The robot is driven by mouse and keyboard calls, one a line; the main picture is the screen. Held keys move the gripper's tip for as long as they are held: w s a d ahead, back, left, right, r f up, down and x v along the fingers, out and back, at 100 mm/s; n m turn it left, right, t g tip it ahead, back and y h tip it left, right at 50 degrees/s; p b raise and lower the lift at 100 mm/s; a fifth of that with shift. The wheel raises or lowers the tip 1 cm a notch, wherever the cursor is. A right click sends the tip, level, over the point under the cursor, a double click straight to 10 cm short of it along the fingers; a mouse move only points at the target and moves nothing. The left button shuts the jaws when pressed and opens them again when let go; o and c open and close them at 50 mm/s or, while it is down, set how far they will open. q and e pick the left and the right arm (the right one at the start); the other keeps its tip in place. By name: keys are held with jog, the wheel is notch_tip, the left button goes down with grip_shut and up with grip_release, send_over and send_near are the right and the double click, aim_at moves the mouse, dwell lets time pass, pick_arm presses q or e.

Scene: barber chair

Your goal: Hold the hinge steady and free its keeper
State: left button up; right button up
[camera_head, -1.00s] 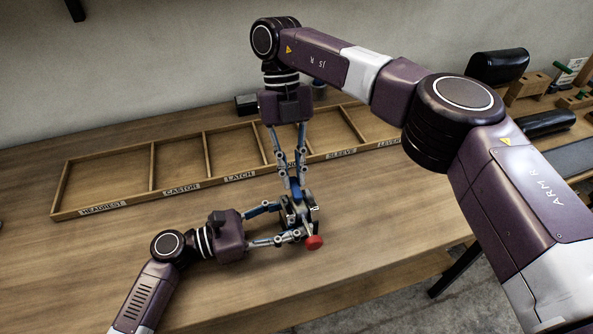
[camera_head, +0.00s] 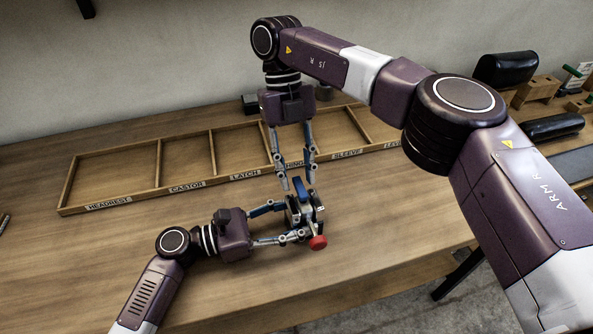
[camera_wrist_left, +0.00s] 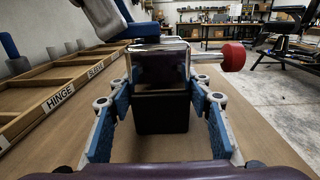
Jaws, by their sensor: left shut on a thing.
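The hinge (camera_head: 304,211) is a small dark and metallic piece above the bench. My left gripper (camera_head: 290,222) is shut on it from the left. In the left wrist view, the hinge (camera_wrist_left: 160,68) shows a shiny metal block over a dark block between the blue finger pads. A red knob (camera_head: 318,243) on a short metal stem sticks out from the hinge's near side; it also shows in the left wrist view (camera_wrist_left: 235,56). I cannot tell which part is the keeper. My right gripper (camera_head: 297,184) is open just behind the hinge, with its fingers apart and nothing visibly held.
A wooden tray (camera_head: 118,203) with labelled compartments runs along the back of the bench, partly hidden by my right gripper. Bare bench (camera_head: 400,225) lies to the right of the hinge. Black cushions (camera_head: 505,67) and wooden blocks stand at the far right.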

aim_at(297, 178)
notch_tip(297, 178, up, 10)
dwell(0.7)
pick_arm(q)
jog(key=o, duration=1.8)
jog(key=shift+c, duration=0.2)
